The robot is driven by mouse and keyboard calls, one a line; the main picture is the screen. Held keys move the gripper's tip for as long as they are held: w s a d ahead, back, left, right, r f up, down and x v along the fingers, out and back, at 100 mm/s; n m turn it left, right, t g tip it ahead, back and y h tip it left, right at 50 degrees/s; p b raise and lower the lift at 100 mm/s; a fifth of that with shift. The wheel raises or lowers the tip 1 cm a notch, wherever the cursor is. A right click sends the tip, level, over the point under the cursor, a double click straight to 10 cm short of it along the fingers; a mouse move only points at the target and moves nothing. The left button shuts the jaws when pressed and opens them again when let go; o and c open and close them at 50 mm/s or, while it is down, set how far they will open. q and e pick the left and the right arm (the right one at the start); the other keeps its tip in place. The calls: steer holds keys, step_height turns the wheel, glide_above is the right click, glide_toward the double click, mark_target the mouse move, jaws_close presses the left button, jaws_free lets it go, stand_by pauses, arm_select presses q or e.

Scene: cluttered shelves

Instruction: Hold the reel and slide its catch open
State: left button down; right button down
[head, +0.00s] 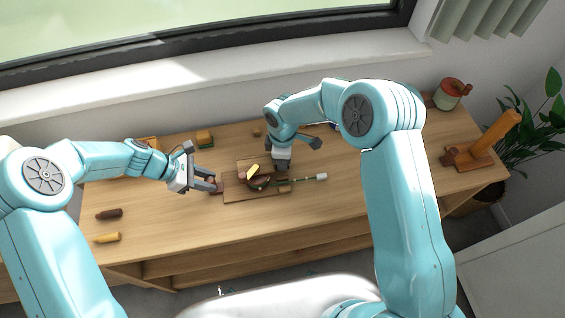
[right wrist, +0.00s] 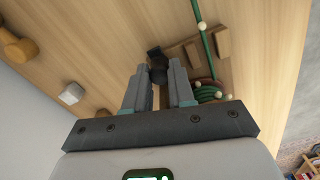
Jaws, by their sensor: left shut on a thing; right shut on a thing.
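The reel (head: 260,183) is a dark rounded piece with a yellow part on it, on a wooden base (head: 235,197) in the middle of the table. A thin green rod (head: 303,180) with a white tip runs right from it. My left gripper (head: 216,185) is shut on a small reddish-brown part at the base's left end. My right gripper (head: 282,167) points down just behind the reel. In the right wrist view its fingers (right wrist: 160,88) are shut on a small dark knob (right wrist: 157,68); coiled green line (right wrist: 208,92) shows beside them. Whether this knob is the catch is unclear.
A dark brown handle (head: 109,214) and a yellow one (head: 107,238) lie at the table's left. A red and green jar (head: 452,94) and an orange tool (head: 495,139) stand at the right. The table front is clear.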

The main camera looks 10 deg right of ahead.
steer(key=shift+d, duration=1.25)
steer(key=c, duration=0.9)
jaws_free()
steer(key=shift+r, duration=0.1)
step_height(320, 180, up, 12)
steer(key=shift+f, duration=0.1)
